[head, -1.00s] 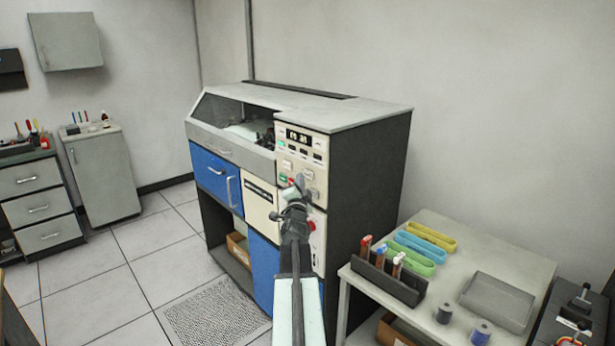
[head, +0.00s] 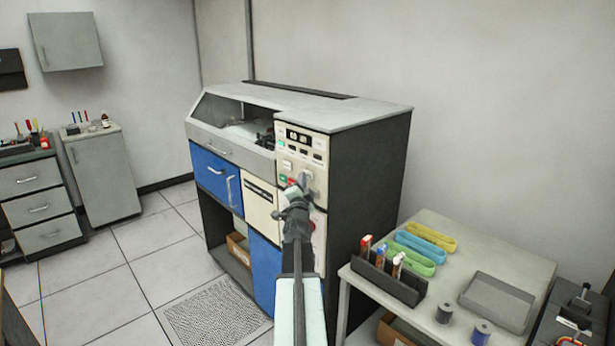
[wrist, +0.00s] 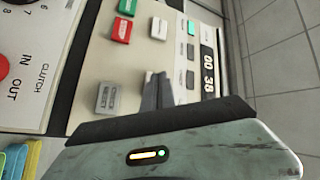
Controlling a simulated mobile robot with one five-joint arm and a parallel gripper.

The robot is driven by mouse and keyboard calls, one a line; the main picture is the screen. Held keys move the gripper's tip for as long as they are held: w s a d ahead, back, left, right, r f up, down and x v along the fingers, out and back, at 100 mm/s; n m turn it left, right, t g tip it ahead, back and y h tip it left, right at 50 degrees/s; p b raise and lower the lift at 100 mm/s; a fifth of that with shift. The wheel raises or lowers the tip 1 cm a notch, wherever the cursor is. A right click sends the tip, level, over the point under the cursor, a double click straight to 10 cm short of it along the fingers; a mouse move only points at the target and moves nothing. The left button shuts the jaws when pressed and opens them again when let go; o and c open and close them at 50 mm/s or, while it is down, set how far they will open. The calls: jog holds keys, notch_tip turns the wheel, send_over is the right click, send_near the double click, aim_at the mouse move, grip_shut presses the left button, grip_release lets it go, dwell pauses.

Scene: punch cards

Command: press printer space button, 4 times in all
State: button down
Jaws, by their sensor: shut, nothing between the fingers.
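The printer's cream control panel (head: 312,155) is on the upper right front of the blue and grey machine (head: 350,170). My gripper (head: 304,180) is shut and empty in front of the panel's lower part. In the wrist view its fingertips (wrist: 158,85) are among the buttons and cover part of the panel. A grey lettered button (wrist: 108,97), a red button (wrist: 121,30), a green button (wrist: 127,6) and a pale button (wrist: 159,27) show around them. I cannot tell which button is the space button, or whether the fingertips touch one.
A small display (wrist: 208,68) and dark buttons lie right of the fingers. A red round control (wrist: 3,67) by the CLUTCH lettering is at the left. A table (head: 455,250) with coloured loops and a grey tray stands right of the machine; open floor lies left.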

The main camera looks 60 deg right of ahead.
jog(key=shift+s+d, duration=0.1)
jog(key=shift+d, duration=0.3)
dwell(0.3)
jog(key=shift+w+a, duration=0.25)
jog(key=shift+a, duration=0.55)
jog(key=a, duration=0.1)
jog(key=w+a, duration=0.1)
jog(key=a, duration=0.2)
jog(key=shift+w+a, duration=0.3)
jog(key=shift+a, duration=0.05)
dwell(2.4)
